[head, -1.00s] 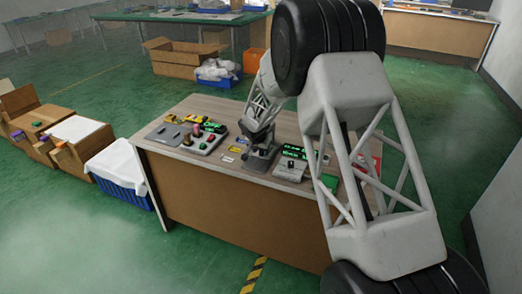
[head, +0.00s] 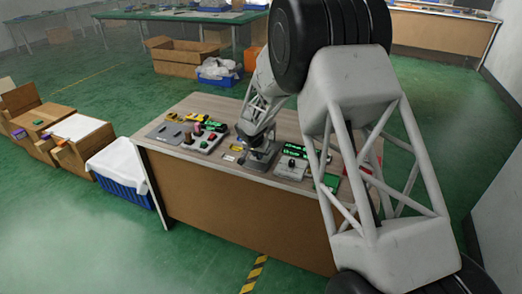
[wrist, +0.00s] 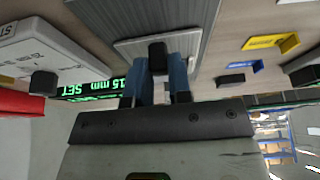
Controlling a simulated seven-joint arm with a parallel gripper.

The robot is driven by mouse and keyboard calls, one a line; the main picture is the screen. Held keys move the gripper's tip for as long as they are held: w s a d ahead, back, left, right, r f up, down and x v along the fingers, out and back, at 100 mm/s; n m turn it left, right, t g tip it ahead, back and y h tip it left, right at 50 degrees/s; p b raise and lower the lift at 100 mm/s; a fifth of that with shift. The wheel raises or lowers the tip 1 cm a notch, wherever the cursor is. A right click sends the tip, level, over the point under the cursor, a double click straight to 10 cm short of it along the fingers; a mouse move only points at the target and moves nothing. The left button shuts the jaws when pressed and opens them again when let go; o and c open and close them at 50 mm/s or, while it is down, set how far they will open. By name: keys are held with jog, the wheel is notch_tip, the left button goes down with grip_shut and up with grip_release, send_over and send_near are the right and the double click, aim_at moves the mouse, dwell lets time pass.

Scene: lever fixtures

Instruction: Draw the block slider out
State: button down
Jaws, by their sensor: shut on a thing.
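The block slider's fixture (head: 262,158) is a grey plate on the table beneath my gripper (head: 259,148), which partly hides it in the head view. In the wrist view the ribbed grey fixture (wrist: 145,20) fills the top middle, with a paler plate (wrist: 185,42) at its near edge. A small dark block (wrist: 157,56) stands out from that plate. My gripper (wrist: 157,70) is shut on this block, with its blue fingers on either side. How far the slider is out cannot be told.
A panel with knobs (head: 203,138) stands left of my gripper. A white control box (head: 290,167) and a green-lit display (head: 323,156) stand to the right. Yellow and blue brackets (wrist: 270,42) lie close by in the wrist view. The table's front edge is near.

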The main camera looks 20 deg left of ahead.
jog(key=shift+s, duration=2.45)
jog(key=shift+f, duration=0.1)
jog(key=c, duration=1)
grip_release()
jog(key=shift+c, duration=0.2)
jog(key=v, duration=0.8)
jog(key=shift+w+d, duration=0.1)
